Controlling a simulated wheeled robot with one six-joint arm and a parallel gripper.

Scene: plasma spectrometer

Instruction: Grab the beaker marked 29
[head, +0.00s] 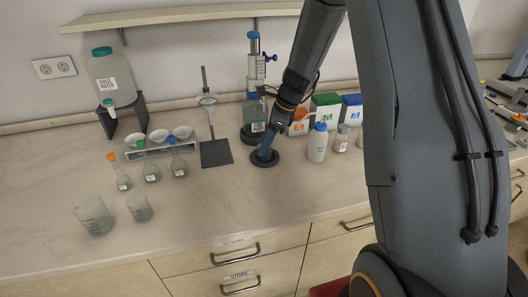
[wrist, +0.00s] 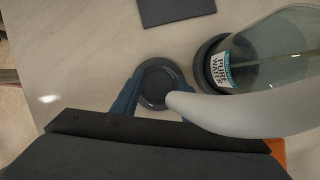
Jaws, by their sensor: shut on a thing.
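Two clear glass beakers stand upright on the left of the counter in the head view: a larger one (head: 94,216) at the front and a smaller one (head: 139,208) to its right. Their numbers are too small to read. My gripper (head: 264,153) is well to the right of both, low at a dark round piece (head: 266,163) on the counter. In the wrist view, the blue fingers of my gripper (wrist: 153,98) lie either side of this dark round piece (wrist: 157,76) and appear shut on it. The exact contact is hard to see.
A labelled pure water bottle (wrist: 220,70) with a dispenser stands right beside my gripper; a pale curved part (wrist: 245,119) crosses the wrist view. Several small flasks (head: 151,173) stand behind the beakers. The front middle counter is clear.

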